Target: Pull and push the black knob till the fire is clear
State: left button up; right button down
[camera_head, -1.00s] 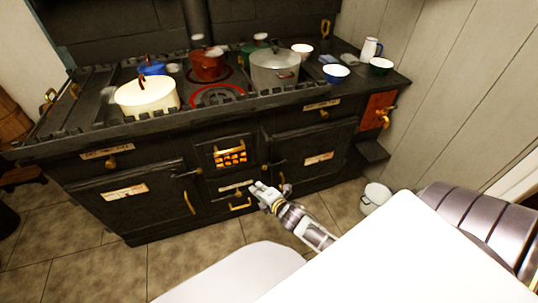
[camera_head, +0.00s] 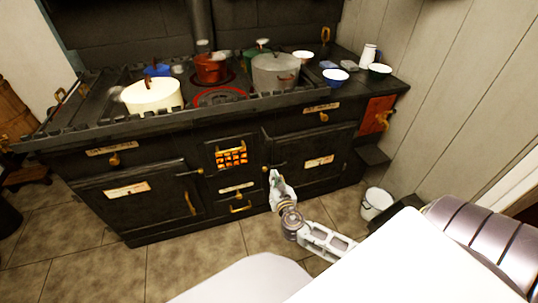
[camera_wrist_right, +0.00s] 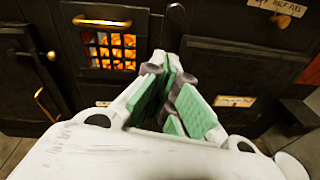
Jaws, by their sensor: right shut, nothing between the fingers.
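The fire glows orange behind a small barred grate (camera_head: 231,156) in the front of the black stove (camera_head: 150,160); the grate also shows in the wrist view (camera_wrist_right: 110,50). My right gripper (camera_head: 274,174) is in front of the stove, right of the grate and a little below it. In the wrist view its green-padded fingers (camera_wrist_right: 168,68) meet at the tips, and nothing shows between them. A small dark round knob (camera_wrist_right: 175,13) shows beyond the fingertips. I cannot tell for sure whether it is the black knob. My left gripper is out of view.
A cream pot (camera_head: 152,98), a red pot (camera_head: 210,68) and a grey pot (camera_head: 275,74) stand on the stove top. Brass handles stick out from the stove front. A white bucket (camera_head: 377,203) stands on the floor at right, near the plank wall.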

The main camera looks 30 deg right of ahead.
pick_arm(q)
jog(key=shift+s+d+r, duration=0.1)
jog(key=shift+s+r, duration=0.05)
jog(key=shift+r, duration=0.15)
pick_arm(e)
jog(key=shift+s+d+r+n+t+h, duration=0.15)
jog(key=shift+r+n+t, duration=0.1)
jog(key=shift+r, duration=0.15)
jog(key=shift+s+r+n+t+h, duration=0.15)
jog(key=shift+r+n, duration=0.15)
jog(key=shift+r, duration=0.15)
jog(key=shift+s+d+r+n+t+h, duration=0.1)
jog(key=shift+r+n+t, duration=0.15)
jog(key=shift+r, duration=0.15)
jog(key=shift+w, duration=0.25)
jog(key=b, duration=0.2)
send_near(268, 140)
jog(key=shift+w+d+f, duration=0.7)
jog(key=shift+w+f, duration=0.85)
jog(key=shift+w, duration=1.65)
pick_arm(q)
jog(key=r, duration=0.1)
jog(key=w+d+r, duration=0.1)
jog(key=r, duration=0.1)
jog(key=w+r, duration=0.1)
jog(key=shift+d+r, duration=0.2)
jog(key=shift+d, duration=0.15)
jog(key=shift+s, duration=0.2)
pick_arm(e)
jog(key=shift+w, duration=0.1)
